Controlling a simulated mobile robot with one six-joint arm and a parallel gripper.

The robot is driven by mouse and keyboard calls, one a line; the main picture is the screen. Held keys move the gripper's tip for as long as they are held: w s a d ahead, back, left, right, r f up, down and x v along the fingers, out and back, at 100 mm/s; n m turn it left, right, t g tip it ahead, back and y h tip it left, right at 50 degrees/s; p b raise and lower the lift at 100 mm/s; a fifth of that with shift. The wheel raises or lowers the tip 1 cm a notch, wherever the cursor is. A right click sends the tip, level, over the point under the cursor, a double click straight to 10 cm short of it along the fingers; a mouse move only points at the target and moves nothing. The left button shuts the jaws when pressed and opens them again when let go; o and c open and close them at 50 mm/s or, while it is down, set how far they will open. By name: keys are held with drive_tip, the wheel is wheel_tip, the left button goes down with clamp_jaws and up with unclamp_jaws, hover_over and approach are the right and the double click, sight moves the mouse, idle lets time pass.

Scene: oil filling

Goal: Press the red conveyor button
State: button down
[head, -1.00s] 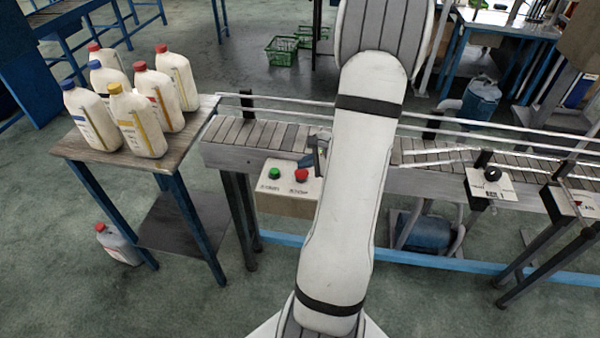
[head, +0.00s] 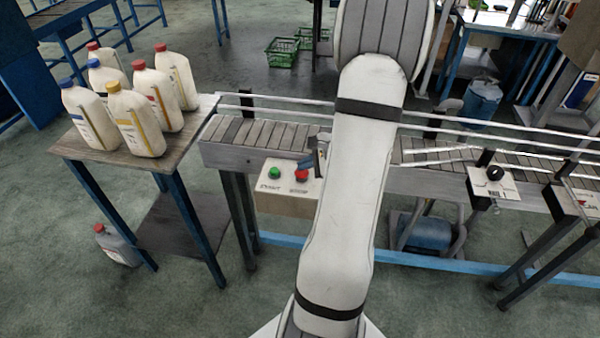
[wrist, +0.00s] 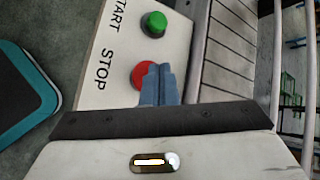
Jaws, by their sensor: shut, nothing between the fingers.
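The red button (head: 301,176) sits on the right of a pale control box (head: 284,190) on the conveyor's front side, with the green button (head: 274,173) to its left. In the wrist view the red button (wrist: 142,74) is beside the word STOP, and the green button (wrist: 154,24) is beside START. My gripper (wrist: 157,70) is shut and empty, its blue-grey fingertips overlapping the red button's right part. In the head view my gripper (head: 308,164) is just above the red button, partly hidden by my arm. I cannot tell whether the fingertips touch the button.
The slatted conveyor (head: 255,133) with metal rails runs behind the box. A table (head: 185,150) with several capped bottles stands to the left. A black knob (head: 495,173) on another panel is to the right.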

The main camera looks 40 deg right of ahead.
sight(305, 172)
drive_tip(key=shift+f+b, duration=0.55)
drive_tip(key=shift+b, duration=0.1)
idle(0.5)
drive_tip(key=shift+r, duration=0.1)
drive_tip(key=shift+r+p, duration=0.55)
drive_tip(key=shift+r, duration=0.3)
drive_tip(key=shift+r, duration=0.1)
drive_tip(key=shift+r+p, duration=1.65)
drive_tip(key=shift+r, duration=0.8)
